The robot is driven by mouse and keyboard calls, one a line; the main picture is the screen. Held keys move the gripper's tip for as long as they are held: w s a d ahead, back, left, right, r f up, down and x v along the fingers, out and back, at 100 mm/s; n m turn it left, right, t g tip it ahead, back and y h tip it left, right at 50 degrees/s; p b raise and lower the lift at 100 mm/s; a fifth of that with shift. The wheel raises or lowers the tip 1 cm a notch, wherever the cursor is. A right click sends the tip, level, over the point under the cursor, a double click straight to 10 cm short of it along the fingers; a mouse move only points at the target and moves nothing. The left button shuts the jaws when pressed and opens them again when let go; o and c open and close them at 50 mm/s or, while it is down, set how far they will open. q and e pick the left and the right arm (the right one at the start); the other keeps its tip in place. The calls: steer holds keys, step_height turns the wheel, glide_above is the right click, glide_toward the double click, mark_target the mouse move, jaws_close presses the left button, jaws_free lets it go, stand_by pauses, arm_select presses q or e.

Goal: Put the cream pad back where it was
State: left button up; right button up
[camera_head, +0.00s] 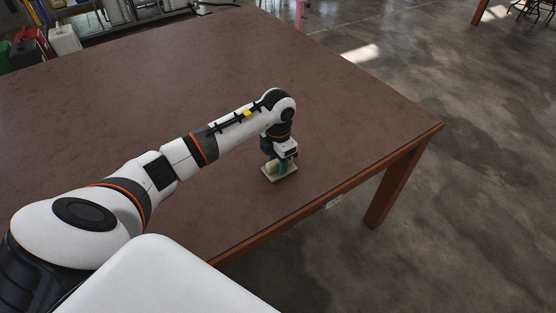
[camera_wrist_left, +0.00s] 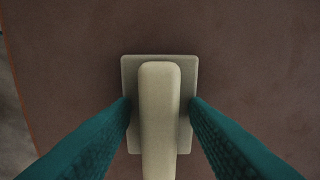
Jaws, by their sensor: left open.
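The cream pad (camera_head: 281,177) lies flat on the brown table (camera_head: 120,115), near its right front edge. In the left wrist view the pad (camera_wrist_left: 128,75) is a rectangular plate with a raised rounded handle (camera_wrist_left: 160,110) along its middle. My left gripper (camera_head: 281,162) is directly above the pad, pointing down. In the left wrist view its teal fingers (camera_wrist_left: 160,103) are open, one on each side of the handle, with small gaps between them and it. The lower end of the handle is cut off by that view's edge. My right gripper is not in view.
The table top around the pad is bare. The table's edge runs close by on the right and front, with a leg (camera_head: 395,185) below it. Grey floor (camera_head: 480,200) lies beyond. Cans and other items (camera_head: 62,40) stand past the table at the far left.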

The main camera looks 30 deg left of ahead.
arm_select(q)
steer(key=shift+r, duration=0.3)
step_height(320, 180, up, 12)
steer(key=shift+b, duration=0.45)
steer(key=shift+f, duration=0.15)
